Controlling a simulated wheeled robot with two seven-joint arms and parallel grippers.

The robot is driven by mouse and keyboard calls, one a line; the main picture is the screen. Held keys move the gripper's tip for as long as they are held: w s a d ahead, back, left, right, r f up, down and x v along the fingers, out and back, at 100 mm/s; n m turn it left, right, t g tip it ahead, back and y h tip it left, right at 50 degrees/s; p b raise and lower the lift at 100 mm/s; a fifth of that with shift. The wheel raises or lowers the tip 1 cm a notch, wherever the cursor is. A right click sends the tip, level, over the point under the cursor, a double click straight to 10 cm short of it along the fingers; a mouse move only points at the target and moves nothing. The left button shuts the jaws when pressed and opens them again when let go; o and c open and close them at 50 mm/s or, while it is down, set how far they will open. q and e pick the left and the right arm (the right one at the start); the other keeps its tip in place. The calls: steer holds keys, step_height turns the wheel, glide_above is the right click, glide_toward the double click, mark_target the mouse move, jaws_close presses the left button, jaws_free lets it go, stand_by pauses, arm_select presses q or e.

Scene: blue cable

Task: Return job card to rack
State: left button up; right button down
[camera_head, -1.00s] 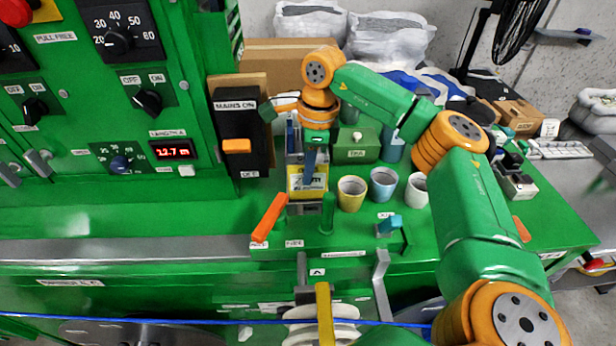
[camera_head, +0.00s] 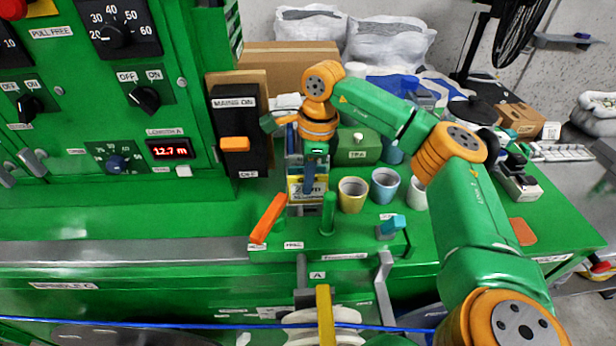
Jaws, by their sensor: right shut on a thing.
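My right gripper (camera_head: 309,178) points down at the middle of the bench and is shut on the job card (camera_head: 296,190), a yellow and white card with dark print. Its fingers cover part of the card's face. The card stands about upright at a narrow, pale upright holder (camera_head: 293,147), which looks like the rack. My wrist hides much of this holder. I cannot tell whether the card sits inside it or just in front. My left gripper is not in view.
A black MAINS ON switch box (camera_head: 236,120) stands close on the left. An orange lever (camera_head: 268,218) and a green post (camera_head: 328,212) rise in front. Yellow (camera_head: 352,194) and blue (camera_head: 384,184) cups stand just right. A blue cable (camera_head: 200,325) crosses the front.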

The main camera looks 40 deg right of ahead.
steer(key=shift+f, duration=0.6)
stand_by(0.4)
steer(key=c, duration=0.9)
jaws_free()
steer(key=r, duration=0.2)
steer(key=r+b, duration=0.1)
steer(key=r, duration=0.4)
steer(key=shift+s+d+r, duration=0.1)
steer(key=shift+s+d, duration=0.1)
steer(key=shift+d, duration=0.1)
steer(key=shift+d, duration=0.1)
